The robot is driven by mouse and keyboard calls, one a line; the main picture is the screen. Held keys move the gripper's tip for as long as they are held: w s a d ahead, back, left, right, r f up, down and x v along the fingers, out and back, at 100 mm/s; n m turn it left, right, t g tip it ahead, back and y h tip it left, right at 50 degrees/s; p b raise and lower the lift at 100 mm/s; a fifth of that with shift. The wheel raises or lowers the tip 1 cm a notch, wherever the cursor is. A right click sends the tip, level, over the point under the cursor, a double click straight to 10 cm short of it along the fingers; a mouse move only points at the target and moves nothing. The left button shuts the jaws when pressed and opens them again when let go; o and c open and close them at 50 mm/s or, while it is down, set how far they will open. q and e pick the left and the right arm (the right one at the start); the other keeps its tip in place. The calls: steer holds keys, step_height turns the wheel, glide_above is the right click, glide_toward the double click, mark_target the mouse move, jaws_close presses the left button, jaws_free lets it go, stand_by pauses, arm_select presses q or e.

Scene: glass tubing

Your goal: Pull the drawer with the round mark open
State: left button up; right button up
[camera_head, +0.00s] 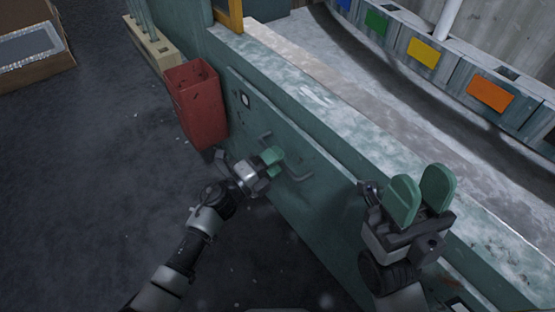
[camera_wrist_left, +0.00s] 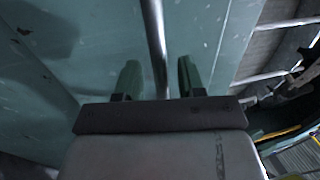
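A metal bar handle (camera_head: 302,176) shows on that green face, partly hidden by my left gripper. My left gripper (camera_head: 272,156) is at the handle. In the left wrist view a metal bar (camera_wrist_left: 155,40) runs between its two green fingers (camera_wrist_left: 160,80), with gaps on both sides, so it is open around the bar. Whether the bar is fully between the fingertips in depth is unclear. My right gripper (camera_head: 421,192) is open and empty above the bench edge.
A red bin (camera_head: 196,105) stands against the bench left of the drawer. A wooden rack (camera_head: 152,45) is behind it. The bench top (camera_head: 330,95) is mostly clear. A curved shelf with coloured labels (camera_head: 424,52) runs along the back right. The dark floor at left is open.

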arm_select(q)
steer(key=shift+w+d+r, duration=0.1)
steer(key=shift+w+d, duration=0.1)
steer(key=shift+d, duration=0.1)
jaws_close()
